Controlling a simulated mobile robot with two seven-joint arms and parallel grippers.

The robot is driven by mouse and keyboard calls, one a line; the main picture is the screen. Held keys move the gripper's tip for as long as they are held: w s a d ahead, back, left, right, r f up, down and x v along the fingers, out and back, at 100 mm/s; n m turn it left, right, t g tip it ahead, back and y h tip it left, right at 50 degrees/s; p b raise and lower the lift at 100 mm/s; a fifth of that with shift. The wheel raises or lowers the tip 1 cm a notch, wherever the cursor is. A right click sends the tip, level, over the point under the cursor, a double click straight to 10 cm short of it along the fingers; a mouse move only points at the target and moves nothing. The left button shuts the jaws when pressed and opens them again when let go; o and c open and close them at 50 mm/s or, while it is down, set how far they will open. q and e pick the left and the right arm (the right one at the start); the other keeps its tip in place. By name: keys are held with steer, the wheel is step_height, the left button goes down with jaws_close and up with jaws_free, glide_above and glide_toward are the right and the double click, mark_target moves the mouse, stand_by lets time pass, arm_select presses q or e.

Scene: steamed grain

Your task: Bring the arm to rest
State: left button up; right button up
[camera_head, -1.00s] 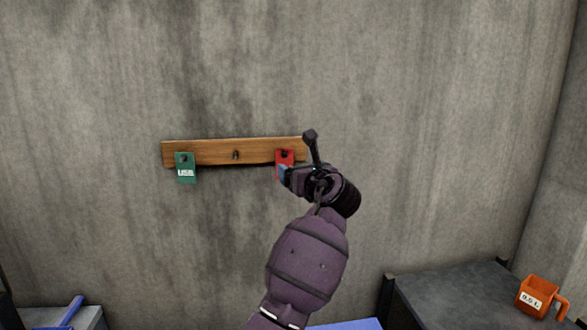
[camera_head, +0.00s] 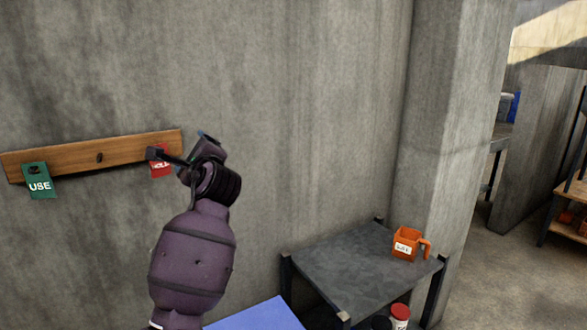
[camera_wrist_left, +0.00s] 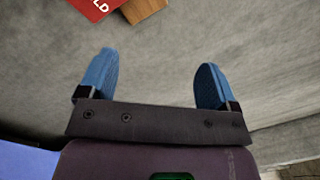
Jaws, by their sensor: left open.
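My left arm rises from the bottom in the head view. My left gripper (camera_head: 208,138) is near the right end of the wooden rail, beside the red tag. In the left wrist view, its two blue fingers (camera_wrist_left: 153,80) are apart with nothing between them. The red tag (camera_head: 161,163) hangs on the rail and is partly hidden by my wrist. Its corner shows at the top of the left wrist view (camera_wrist_left: 95,8), in front of the fingers and apart from them. My right gripper is not in view.
The wooden rail (camera_head: 125,149) is on the concrete wall, with a green "USE" tag (camera_head: 39,181) at left and an empty peg between. A dark table (camera_head: 345,262) at right bears an orange measuring cup (camera_head: 405,243). A blue surface (camera_head: 257,316) lies below my arm.

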arm_select(q)
steer(key=s+f+n+t+h, duration=0.1)
steer(key=s+f+n+h, duration=0.3)
steer(key=f, duration=0.4)
steer(key=s+f+n+h, duration=0.35)
steer(key=f+n, duration=0.25)
steer(key=f, duration=0.2)
steer(key=s+f+n+t+h, duration=0.1)
steer(key=s+f+n+h, duration=0.3)
steer(key=f, duration=0.5)
steer(key=s+a+f+n+g, duration=0.1)
steer(key=s+a+f+g, duration=0.1)
steer(key=s+f, duration=0.6)
steer(key=s+a+f+n+g+y, duration=0.1)
steer(key=s+a+f+n+g, duration=0.1)
steer(key=s+f, duration=0.6)
steer(key=s+a+f+n+g+y+b, duration=0.1)
steer(key=s+f+g, duration=0.1)
steer(key=s+f, duration=0.7)
steer(key=shift+s+a+g, duration=0.15)
steer(key=shift+s+a, duration=0.05)
steer(key=shift+s, duration=0.85)
steer(key=shift+s+a+g, duration=0.15)
steer(key=shift+s+a, duration=0.05)
steer(key=shift+s, duration=0.8)
